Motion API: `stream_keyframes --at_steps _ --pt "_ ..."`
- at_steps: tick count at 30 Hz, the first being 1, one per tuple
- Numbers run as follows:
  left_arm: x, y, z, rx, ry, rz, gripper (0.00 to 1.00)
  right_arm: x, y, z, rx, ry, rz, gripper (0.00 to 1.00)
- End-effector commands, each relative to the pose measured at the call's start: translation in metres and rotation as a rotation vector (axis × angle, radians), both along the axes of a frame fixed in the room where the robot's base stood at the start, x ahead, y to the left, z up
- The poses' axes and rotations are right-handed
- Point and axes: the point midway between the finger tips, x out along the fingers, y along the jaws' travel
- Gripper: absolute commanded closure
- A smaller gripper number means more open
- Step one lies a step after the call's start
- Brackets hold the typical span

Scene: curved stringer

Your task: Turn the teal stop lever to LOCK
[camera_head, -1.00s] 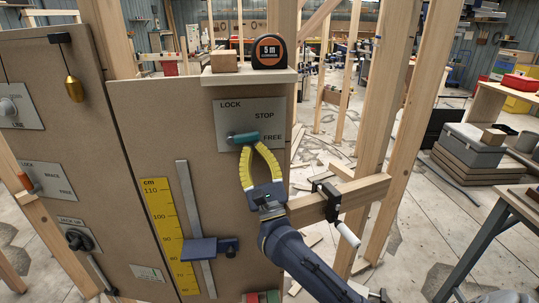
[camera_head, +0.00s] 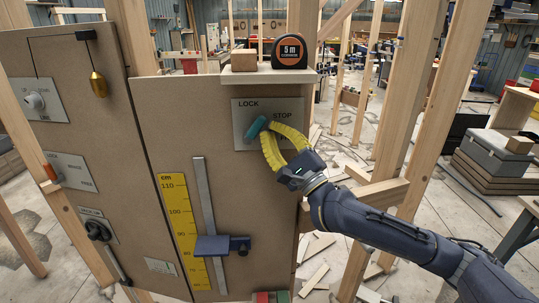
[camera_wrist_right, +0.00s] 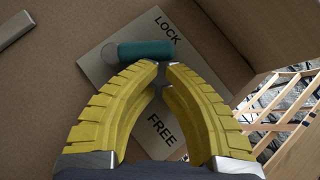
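The teal stop lever (camera_head: 257,128) sits on a grey plate (camera_head: 240,116) on the brown panel. Its handle slants up and right from its pivot, toward the space between the LOCK and STOP labels. In the right wrist view the lever (camera_wrist_right: 145,51) lies just beyond the fingertips, its free end near the word LOCK. My right gripper (camera_head: 269,131) has yellow fingers; in the wrist view its tips (camera_wrist_right: 163,67) nearly meet, with nothing seen between them. They are at the lever's side; contact is unclear. The fingers hide FREE in the head view. My left gripper is out of view.
A shelf (camera_head: 262,76) above the plate holds a tape measure (camera_head: 289,51) and a wood block (camera_head: 244,62). A yellow ruler with a blue slider (camera_head: 222,246) is below left. A wooden beam (camera_head: 373,193) juts out under my right arm.

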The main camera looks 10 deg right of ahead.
Motion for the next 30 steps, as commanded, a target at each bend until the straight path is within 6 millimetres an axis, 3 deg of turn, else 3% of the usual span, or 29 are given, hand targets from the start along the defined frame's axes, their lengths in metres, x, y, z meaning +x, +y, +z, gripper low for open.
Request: stream_keyframes --at_steps 12,30 --pt "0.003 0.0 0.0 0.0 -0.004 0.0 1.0 0.002 0.01 0.021 0.002 -0.003 0.0 1.0" --pt "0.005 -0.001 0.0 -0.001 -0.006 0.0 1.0 0.003 0.019 0.029 0.003 -0.002 0.001 1.0"
